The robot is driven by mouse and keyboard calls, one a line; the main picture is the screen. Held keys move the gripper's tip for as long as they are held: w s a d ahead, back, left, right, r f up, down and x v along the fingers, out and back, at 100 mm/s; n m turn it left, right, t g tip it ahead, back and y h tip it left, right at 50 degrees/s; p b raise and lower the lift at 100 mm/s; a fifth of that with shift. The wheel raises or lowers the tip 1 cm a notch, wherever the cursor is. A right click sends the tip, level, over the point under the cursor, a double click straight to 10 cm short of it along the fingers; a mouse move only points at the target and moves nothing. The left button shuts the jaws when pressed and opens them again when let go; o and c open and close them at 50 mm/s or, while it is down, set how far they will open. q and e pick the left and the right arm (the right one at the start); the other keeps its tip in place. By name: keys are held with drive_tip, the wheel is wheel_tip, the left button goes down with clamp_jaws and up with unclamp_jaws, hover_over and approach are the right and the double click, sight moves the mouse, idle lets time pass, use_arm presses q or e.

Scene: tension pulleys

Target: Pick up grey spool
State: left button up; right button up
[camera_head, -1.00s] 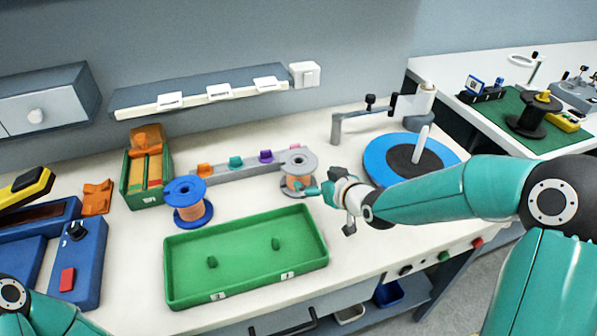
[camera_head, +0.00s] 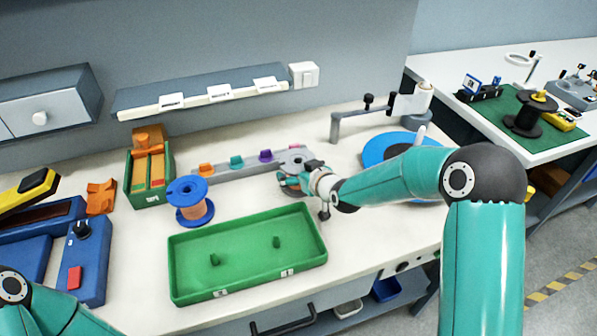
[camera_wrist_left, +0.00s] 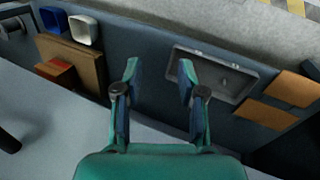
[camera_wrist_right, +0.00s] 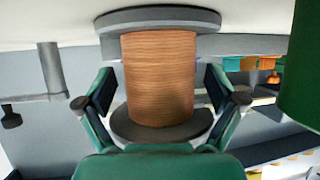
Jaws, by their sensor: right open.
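The grey spool (camera_head: 295,157) with copper-coloured winding stands upright on the white table, behind the right end of the green tray. My right gripper (camera_head: 288,182) is at the spool and hides much of its lower part. In the right wrist view the spool's winding (camera_wrist_right: 158,78) fills the space between the open fingers of the right gripper (camera_wrist_right: 160,92), with a gap at each side. The picture there is upside down. My left gripper (camera_wrist_left: 156,85) is open and empty in the left wrist view, away from the spool.
A blue spool (camera_head: 190,200) stands to the left of the grey one. The green tray (camera_head: 240,285) with two pegs lies in front. A rail with coloured clips (camera_head: 222,171) runs behind. A blue disc (camera_head: 375,150) and a clamp arm (camera_head: 345,115) stand to the right.

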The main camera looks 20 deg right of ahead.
drive_tip(key=c, duration=1.7)
drive_tip(key=shift+r, duration=0.1)
clamp_jaws()
drive_tip(key=shift+r, duration=0.1)
wheel_tip(320, 180, up, 20)
drive_tip(key=p, duration=0.4)
